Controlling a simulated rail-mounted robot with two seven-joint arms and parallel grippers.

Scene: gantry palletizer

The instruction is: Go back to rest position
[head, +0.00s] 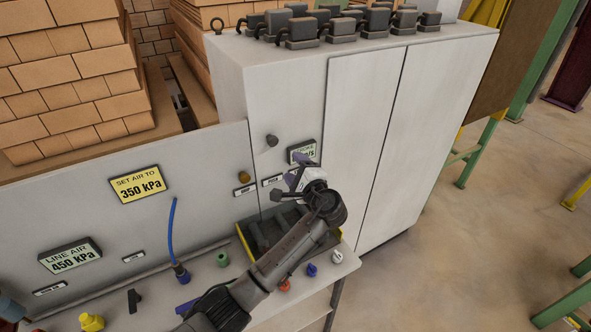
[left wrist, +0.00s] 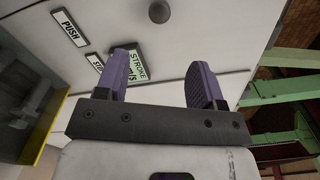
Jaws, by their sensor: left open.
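My left gripper (head: 301,162) is in front of the grey control panel, close to a small display plate (head: 301,151) that it partly covers in the head view. In the left wrist view, the purple fingers of the gripper (left wrist: 160,75) are apart with nothing held between them. Behind the left finger is the display plate (left wrist: 138,64), reading STROKE, partly hidden. Whether a fingertip touches the panel cannot be told. My right gripper is not in view.
A yellow-edged tray (head: 242,246) lies below my left forearm on the bench. A blue hose (head: 171,230), a green knob (head: 223,259) and a yellow fitting (head: 91,322) stand left of it. A grey cabinet (head: 431,120) is right; open floor (head: 480,250) lies beyond.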

